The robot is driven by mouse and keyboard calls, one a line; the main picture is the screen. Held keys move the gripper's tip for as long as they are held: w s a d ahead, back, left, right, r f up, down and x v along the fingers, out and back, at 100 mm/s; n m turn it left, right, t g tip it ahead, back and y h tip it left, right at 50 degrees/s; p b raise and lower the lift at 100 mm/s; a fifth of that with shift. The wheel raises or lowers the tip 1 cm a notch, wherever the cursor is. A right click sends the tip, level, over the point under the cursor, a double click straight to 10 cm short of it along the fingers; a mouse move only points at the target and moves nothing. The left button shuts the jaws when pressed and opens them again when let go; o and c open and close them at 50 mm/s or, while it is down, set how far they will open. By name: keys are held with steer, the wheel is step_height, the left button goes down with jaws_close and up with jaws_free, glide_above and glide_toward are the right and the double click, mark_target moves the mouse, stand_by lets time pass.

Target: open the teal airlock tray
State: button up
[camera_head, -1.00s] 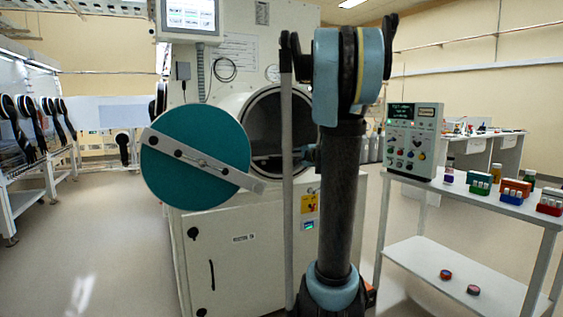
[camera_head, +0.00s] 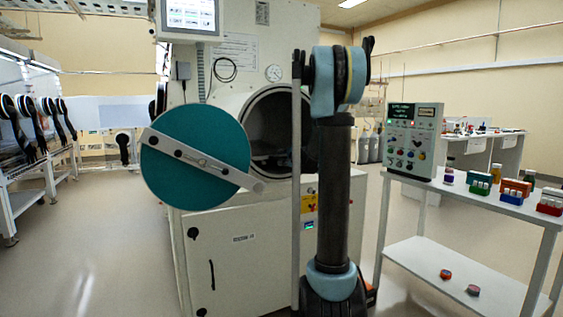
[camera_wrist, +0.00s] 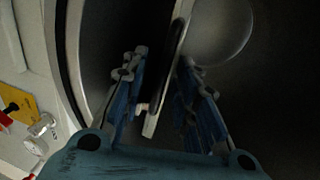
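The round teal airlock door (camera_head: 196,157) stands swung open to the left of the chamber mouth (camera_head: 283,130), with a pale bar across its face. In the wrist view, my gripper (camera_wrist: 160,62) is inside the dark round chamber. Its two blue fingers are apart. A pale, thin edge with a small stub, likely the tray's front or handle (camera_wrist: 167,80), runs between them; I cannot tell whether either finger touches it. No teal shows on this part. In the head view my arm hides the gripper and part of the opening.
The chamber rim (camera_wrist: 75,60) curves close to the gripper's left in the wrist view. A control box (camera_head: 413,140) and racks of vials stand on a white side table (camera_head: 480,205) to the right. The floor at left is clear.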

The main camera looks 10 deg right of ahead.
steer(key=shift+w+a+f, duration=0.1)
steer(key=shift+w+a, duration=0.05)
steer(key=shift+w, duration=0.3)
jaws_close()
steer(key=shift+s, duration=0.15)
